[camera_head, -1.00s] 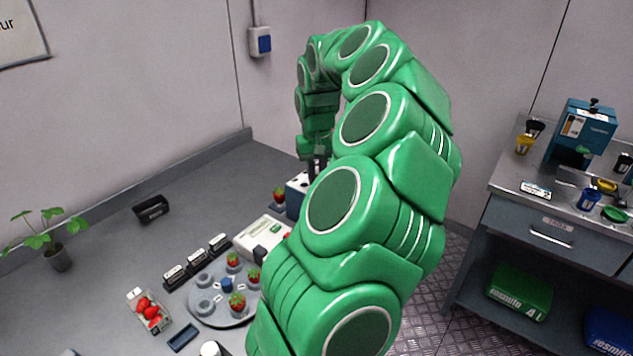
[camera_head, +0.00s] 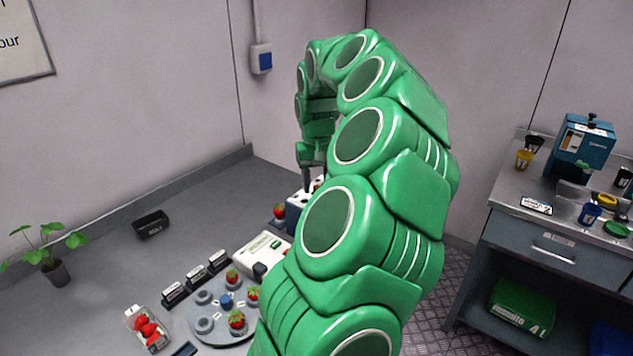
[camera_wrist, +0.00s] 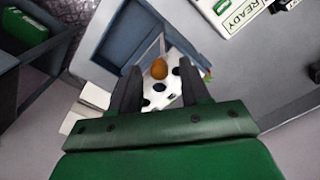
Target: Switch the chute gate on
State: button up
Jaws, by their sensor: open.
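I cannot tell for sure which part is the chute gate switch. A blue box (camera_head: 292,213) with a white top marked with black spots stands at the back of the bench. In the wrist view its white, black-spotted top (camera_wrist: 172,92) lies between and beyond my fingers, with an orange-brown round knob (camera_wrist: 159,69) on it. My gripper (camera_wrist: 160,88) is open, one finger on each side of the knob in the picture. I cannot tell whether either finger touches it. In the head view my gripper (camera_head: 312,180) points down over the box, partly hidden by my arm.
A strawberry (camera_head: 279,210) sits beside the box. A white panel (camera_head: 262,250) with a green label, a round grey tray (camera_head: 205,325) with strawberries and several black labelled blocks (camera_head: 196,276) stand nearer. A wall box (camera_head: 262,58) has a blue face.

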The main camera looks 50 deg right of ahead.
notch_tip(320, 180, up, 7)
jog(key=shift+f, duration=0.1)
jog(key=shift+r, duration=0.45)
jog(key=shift+a, duration=0.1)
dwell(0.4)
jog(key=w+a+r+n, duration=0.15)
jog(key=a+n, duration=0.45)
jog(key=a, duration=2.3)
jog(key=s+a+f+n+g, duration=0.1)
jog(key=s+a+f, duration=0.4)
jog(key=s+a, duration=0.3)
jog(key=s+a+f, duration=0.4)
jog(key=s+a, duration=0.3)
jog(key=s, duration=0.5)
jog(key=shift+a+f+n+g, duration=0.4)
